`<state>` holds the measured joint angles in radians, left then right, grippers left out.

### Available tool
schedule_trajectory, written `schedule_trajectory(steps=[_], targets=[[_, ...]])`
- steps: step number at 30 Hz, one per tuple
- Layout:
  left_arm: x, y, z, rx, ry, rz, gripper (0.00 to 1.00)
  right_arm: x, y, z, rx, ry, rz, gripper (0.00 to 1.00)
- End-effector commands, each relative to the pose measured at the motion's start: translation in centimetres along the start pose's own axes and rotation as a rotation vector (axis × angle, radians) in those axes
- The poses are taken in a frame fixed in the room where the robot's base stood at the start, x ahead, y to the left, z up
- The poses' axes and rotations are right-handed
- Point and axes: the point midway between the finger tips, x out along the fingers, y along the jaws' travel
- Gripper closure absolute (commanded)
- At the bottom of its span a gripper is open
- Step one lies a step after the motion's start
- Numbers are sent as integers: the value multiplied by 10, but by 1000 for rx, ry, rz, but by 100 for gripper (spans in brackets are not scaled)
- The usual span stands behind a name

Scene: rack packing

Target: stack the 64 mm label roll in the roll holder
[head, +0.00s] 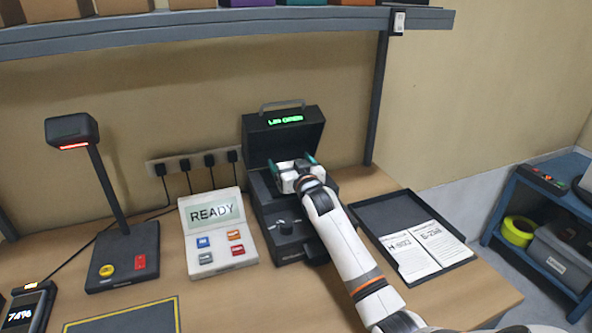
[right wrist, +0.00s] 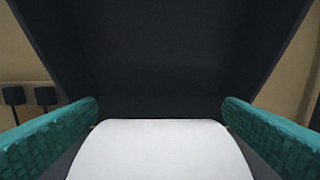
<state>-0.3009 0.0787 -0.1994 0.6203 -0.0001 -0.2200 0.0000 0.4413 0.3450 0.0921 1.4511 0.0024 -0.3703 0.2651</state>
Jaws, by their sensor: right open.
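The label printer (head: 283,128) stands at the back of the bench with its lid up. Its green display seems to read "LID OPEN". My right gripper (head: 291,162) reaches into the open printer, its teal fingertips spread apart. In the right wrist view a white label roll (right wrist: 160,152) lies between the two teal fingers, which stand to its left and right with the jaws open. The dark inside of the lid is behind it. My gripper and arm hide the roll holder and most of the roll in the head view. My left gripper is not in view.
A keypad unit reading "READY" (head: 213,213) and a scanner on a stand (head: 125,255) stand left of the printer. A dark tray (head: 372,213) with two printed sheets lies to its right. A shelf (head: 222,22) spans overhead. A blue cart (head: 548,190) is at the far right.

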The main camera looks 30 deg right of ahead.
Motion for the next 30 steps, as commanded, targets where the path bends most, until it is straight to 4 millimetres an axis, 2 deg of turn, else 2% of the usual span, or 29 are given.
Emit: schedule_trajectory(steps=[1,5,18,24,30], targets=[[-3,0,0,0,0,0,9,0,0,7,-1,-2,0,9],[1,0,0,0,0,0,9,-18,1,2,-1,-1,2,9],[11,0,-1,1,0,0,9,-100,0,2,1,-1,1,9],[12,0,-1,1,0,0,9,-118,0,3,0,-1,1,9],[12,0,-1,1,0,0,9,-120,0,4,0,-1,0,9]])
